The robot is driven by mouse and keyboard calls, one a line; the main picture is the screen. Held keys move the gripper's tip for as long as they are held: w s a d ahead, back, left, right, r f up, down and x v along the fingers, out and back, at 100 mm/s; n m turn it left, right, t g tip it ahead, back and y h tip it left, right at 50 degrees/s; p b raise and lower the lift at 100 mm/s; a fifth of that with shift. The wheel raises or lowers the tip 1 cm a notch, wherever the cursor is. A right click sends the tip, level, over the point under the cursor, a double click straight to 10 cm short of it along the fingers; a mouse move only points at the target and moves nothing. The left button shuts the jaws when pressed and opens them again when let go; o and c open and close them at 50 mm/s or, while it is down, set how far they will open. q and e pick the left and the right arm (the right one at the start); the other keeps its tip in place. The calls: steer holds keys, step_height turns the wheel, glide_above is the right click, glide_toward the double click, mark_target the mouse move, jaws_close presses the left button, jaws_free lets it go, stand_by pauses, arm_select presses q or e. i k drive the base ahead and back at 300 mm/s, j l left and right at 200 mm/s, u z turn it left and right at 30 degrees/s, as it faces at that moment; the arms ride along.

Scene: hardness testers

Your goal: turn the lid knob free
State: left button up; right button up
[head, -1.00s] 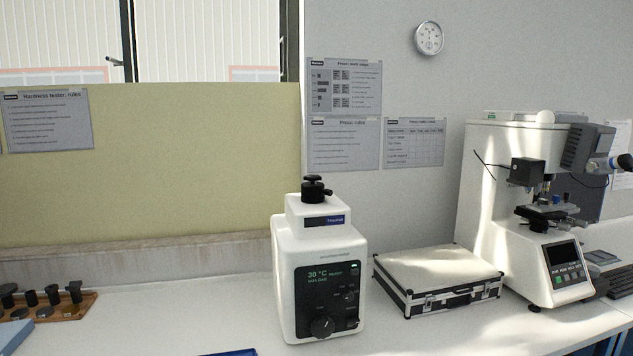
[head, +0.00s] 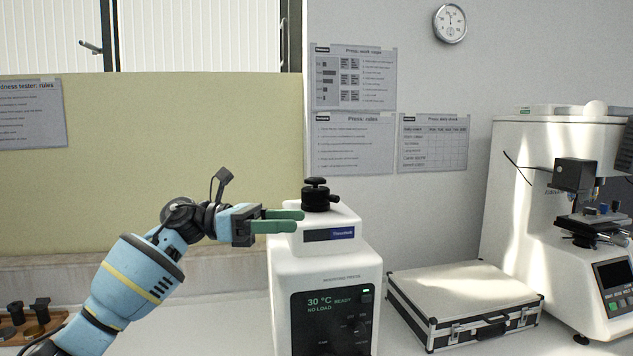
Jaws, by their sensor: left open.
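The white mounting press (head: 325,265) stands on the bench in the middle of the head view. Its black lid knob (head: 317,190) sits on top, on a black round lid with a small stub at its right. My left gripper (head: 302,220) comes in from the left with its green fingers level, one above the other in the picture. The fingers are apart and empty, at the upper front left of the press, just below and left of the knob. I cannot tell whether they touch the housing. The press display reads 30 °C, READY, NO LOAD. My right gripper is out of view.
A silver and black case (head: 465,300) lies just right of the press. A white hardness tester (head: 535,200) stands farther right. A wooden holder (head: 35,328) with dark pieces is at the lower left, near my left arm. The wall is behind.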

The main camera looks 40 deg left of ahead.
mark_target(314, 181)
steer(key=i+j, duration=0.7)
steer(key=j, duration=0.1)
